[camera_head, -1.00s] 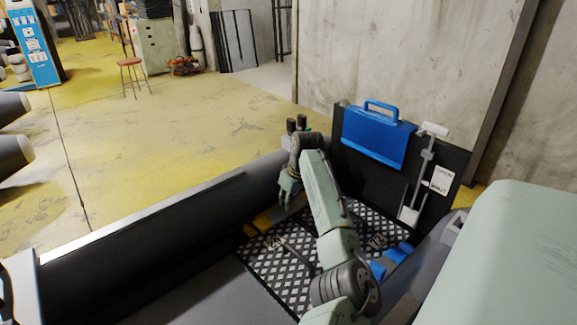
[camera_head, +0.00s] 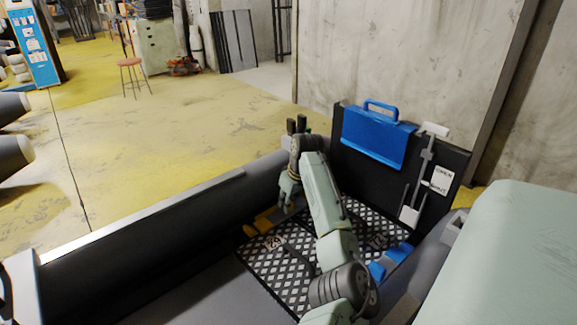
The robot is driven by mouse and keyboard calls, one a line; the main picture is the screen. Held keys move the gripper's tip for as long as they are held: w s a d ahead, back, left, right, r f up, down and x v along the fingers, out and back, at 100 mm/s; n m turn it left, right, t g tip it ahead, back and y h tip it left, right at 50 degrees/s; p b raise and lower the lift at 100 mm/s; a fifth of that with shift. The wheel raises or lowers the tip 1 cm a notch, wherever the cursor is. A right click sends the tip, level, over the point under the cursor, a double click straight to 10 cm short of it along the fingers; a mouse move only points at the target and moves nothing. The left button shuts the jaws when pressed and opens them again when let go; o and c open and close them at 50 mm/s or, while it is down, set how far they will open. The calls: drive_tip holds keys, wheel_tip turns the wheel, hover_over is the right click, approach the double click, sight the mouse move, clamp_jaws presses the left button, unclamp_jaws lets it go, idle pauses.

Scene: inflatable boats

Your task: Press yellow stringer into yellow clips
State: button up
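Yellow parts (camera_head: 266,222) show along the left edge of the floor plates inside the boat, against the left tube. I cannot tell the yellow stringer apart from the yellow clips at this size. My gripper (camera_head: 288,208) points down at the right end of these yellow parts, close to the left tube. Its fingers are small and partly dark, so I cannot tell whether they are open or shut, or whether they touch the yellow. My arm hides part of the floor plates.
Black patterned floor plates (camera_head: 283,262) lie in the boat, with blue parts (camera_head: 390,262) along their right edge. The dark left tube (camera_head: 160,240) runs beside them. A black transom (camera_head: 350,135) with a blue pad (camera_head: 375,137) stands behind my arm.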

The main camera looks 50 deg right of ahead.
drive_tip(key=o, duration=0.3)
drive_tip(key=shift+f, duration=0.1)
drive_tip(key=shift+o, duration=0.2)
drive_tip(key=v, duration=1.2)
